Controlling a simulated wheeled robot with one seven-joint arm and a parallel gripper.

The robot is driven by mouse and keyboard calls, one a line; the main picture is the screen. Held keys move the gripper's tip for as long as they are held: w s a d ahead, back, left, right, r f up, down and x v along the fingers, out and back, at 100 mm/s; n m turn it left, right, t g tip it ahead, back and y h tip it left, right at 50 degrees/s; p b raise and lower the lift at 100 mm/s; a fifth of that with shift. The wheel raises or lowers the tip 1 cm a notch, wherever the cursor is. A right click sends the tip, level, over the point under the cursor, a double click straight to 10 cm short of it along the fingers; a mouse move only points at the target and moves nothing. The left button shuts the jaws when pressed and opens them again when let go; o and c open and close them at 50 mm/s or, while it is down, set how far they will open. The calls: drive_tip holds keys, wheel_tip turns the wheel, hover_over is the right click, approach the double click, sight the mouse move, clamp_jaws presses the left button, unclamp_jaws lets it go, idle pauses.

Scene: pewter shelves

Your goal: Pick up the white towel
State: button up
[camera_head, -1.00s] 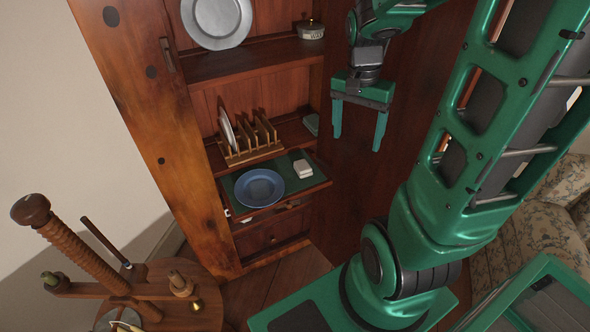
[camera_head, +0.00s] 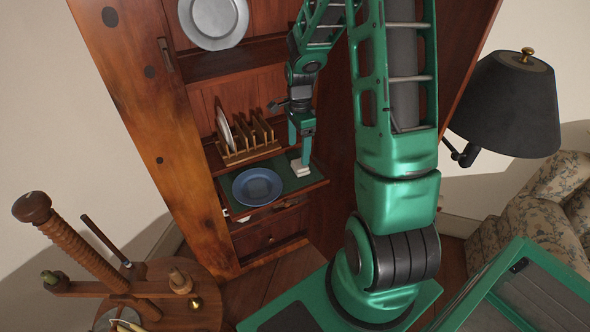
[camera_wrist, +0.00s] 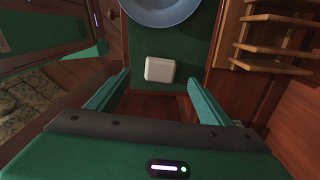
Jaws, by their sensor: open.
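The white towel (camera_head: 299,168) is a small folded block on the green mat (camera_head: 290,184) of the pull-out shelf. It also shows in the wrist view (camera_wrist: 160,69), near the mat's edge. My gripper (camera_head: 300,151) points down just above the towel in the head view and partly covers it. In the wrist view, my gripper (camera_wrist: 160,82) is open, with one finger on each side and nothing between them. The towel lies beyond the fingertips, roughly centred between them. I cannot tell the exact height left above it.
A blue plate (camera_head: 257,187) lies beside the towel on the mat. A wooden plate rack (camera_head: 250,152) stands behind it, and an upper shelf (camera_head: 235,60) overhangs. The cabinet's dark right side (camera_head: 345,165) rises close to my gripper. A black lamp (camera_head: 508,105) stands at right.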

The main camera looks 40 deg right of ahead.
sight(298, 164)
drive_tip(key=shift+f, duration=3.3)
drive_tip(key=c, duration=1.1)
